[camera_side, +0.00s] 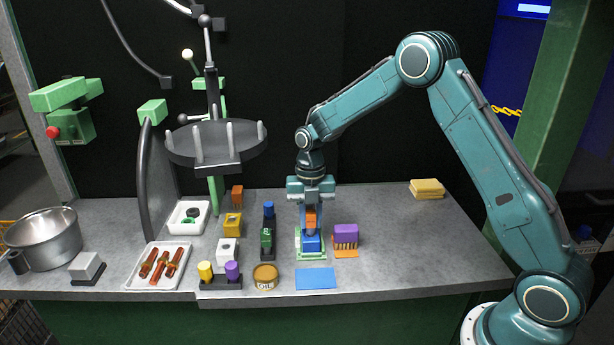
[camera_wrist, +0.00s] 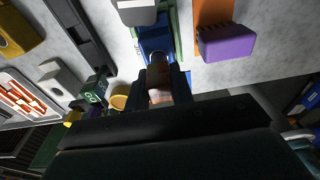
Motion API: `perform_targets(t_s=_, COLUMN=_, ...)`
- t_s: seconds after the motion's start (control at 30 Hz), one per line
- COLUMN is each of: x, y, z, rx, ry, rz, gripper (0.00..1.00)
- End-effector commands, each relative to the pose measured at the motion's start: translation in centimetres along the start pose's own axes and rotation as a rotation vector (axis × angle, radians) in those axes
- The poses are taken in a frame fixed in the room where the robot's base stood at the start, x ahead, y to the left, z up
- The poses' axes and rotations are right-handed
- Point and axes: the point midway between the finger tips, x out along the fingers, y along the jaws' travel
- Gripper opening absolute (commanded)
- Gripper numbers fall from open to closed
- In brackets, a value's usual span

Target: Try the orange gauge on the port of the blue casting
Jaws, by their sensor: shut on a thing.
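The blue casting (camera_side: 312,244) sits in a green and white holder (camera_side: 299,254) on the bench. My gripper (camera_side: 311,207) points straight down above it and is shut on the orange gauge (camera_side: 310,219). The gauge is directly over the casting, with a small greyish part between them. I cannot tell whether the gauge touches the port. In the wrist view my gripper (camera_wrist: 160,88) holds the gauge (camera_wrist: 158,74) between dark fingers, its end at the edge of the blue casting (camera_wrist: 157,38). The port itself is mostly hidden.
A purple block (camera_side: 345,233) on an orange piece stands close on the right. A dark rack with blue and green parts (camera_side: 266,240) is close on the left. A flat blue plate (camera_side: 317,279) lies in front. The bench right of the purple block is clear up to yellow sponges (camera_side: 427,188).

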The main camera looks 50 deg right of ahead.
Motion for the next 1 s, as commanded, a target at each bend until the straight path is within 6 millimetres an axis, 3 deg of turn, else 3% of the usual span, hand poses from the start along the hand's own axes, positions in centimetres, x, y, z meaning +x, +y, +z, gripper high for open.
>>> perform_targets(t_s=1.0, x=-3.7, y=0.0, z=-0.4, rx=-0.001, ry=-0.002, rz=0.002, gripper=0.00)
